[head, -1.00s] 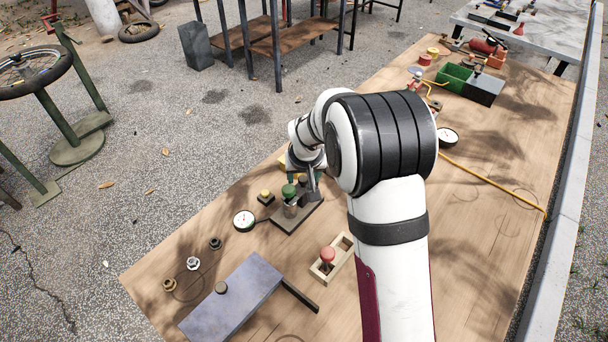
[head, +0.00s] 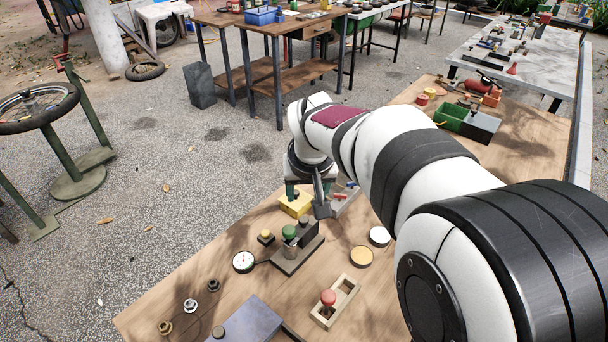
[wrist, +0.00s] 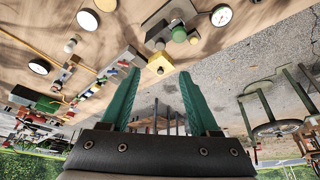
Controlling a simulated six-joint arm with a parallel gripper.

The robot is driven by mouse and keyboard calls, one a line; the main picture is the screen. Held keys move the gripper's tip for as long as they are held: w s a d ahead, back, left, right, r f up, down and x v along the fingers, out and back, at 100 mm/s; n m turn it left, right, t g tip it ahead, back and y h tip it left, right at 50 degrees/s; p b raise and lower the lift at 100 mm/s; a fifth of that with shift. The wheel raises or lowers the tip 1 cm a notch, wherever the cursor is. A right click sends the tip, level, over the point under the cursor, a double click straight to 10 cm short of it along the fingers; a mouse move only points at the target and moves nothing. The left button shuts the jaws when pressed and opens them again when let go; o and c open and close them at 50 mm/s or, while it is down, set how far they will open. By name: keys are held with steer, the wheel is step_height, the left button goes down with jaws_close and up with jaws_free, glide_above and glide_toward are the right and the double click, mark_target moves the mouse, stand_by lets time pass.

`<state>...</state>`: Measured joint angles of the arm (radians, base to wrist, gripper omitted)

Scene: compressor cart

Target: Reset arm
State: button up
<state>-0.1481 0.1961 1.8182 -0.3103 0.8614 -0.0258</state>
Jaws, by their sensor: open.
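My gripper (head: 304,188) is open, with its two green fingers apart. In the head view it is over the far left edge of the wooden workbench (head: 225,305), just beyond a yellow block (head: 296,206). In the wrist view the gripper (wrist: 159,75) has nothing between its fingers, and the yellow block (wrist: 161,64) lies just past the tips. My arm hides part of the bench's middle and right side in the head view.
Near the gripper stands a dark-based device with a green knob (head: 289,232), a dial gauge (head: 243,262) beside it. A wooden holder with a red knob (head: 328,298) is nearer. A green and grey bin (head: 467,122) sits at the far end. Concrete ground lies left of the bench.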

stand_by(0.3)
steer(key=s+d+f+m+g+y, duration=0.1)
steer(key=s+m+g, duration=0.1)
steer(key=s, duration=1.3)
steer(key=s+f+m+g, duration=0.2)
steer(key=s+m, duration=0.1)
steer(key=s, duration=1.2)
steer(key=shift+s+d+m+g+y, duration=0.3)
steer(key=shift+s+d+g+y, duration=0.05)
steer(key=shift+s+g+y, duration=0.05)
